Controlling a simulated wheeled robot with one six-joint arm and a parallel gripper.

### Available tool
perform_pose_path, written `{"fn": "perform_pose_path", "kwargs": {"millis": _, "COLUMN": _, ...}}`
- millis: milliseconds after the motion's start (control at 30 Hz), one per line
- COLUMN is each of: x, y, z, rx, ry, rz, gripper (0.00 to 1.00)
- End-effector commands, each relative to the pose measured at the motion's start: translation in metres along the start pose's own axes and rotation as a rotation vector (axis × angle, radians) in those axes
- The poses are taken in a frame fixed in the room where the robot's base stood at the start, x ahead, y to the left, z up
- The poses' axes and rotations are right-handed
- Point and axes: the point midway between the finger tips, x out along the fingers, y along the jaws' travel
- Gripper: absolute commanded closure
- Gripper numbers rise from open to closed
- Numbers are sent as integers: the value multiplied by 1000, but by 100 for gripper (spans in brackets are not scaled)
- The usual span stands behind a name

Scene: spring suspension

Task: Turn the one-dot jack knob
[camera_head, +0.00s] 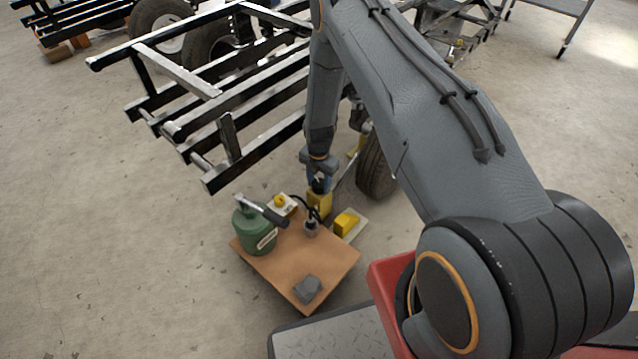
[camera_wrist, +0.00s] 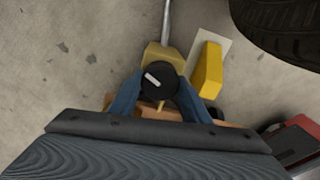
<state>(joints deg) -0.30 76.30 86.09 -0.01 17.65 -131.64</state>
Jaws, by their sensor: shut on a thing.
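My gripper (camera_head: 319,180) points down over a yellow jack body (camera_head: 319,202) at the far edge of a wooden board. In the wrist view my blue fingers (camera_wrist: 159,98) stand on both sides of a round black knob (camera_wrist: 159,81) and are shut on it. The knob has a white pointer line, which runs from upper left to lower right. The yellow jack body (camera_wrist: 166,56) shows behind the knob, with a grey rod leading away from it. I cannot make out any dot marks.
The wooden board (camera_head: 290,262) holds a green canister (camera_head: 252,238) with a dark-handled tool across it, and a grey block (camera_head: 307,289). A yellow wedge on a pale plate (camera_head: 346,222) lies right of the jack. A tire (camera_head: 376,168) and black frame (camera_head: 205,92) stand close behind.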

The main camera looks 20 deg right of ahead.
Motion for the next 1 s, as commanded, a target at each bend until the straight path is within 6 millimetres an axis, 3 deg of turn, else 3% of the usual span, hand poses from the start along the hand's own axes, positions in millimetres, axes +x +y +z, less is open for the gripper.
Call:
{"fn": "perform_pose_path", "kwargs": {"millis": 400, "x": -1, "y": 1, "z": 2, "rx": -168, "ry": -3, "rz": 3, "gripper": 79}}
{"fn": "perform_pose_path", "kwargs": {"millis": 900, "x": -1, "y": 1, "z": 2, "rx": -185, "ry": -4, "rz": 3, "gripper": 79}}
{"fn": "perform_pose_path", "kwargs": {"millis": 933, "x": -1, "y": 1, "z": 2, "rx": -185, "ry": -4, "rz": 3, "gripper": 55}}
{"fn": "perform_pose_path", "kwargs": {"millis": 1000, "x": -1, "y": 1, "z": 2, "rx": -185, "ry": -4, "rz": 3, "gripper": 44}}
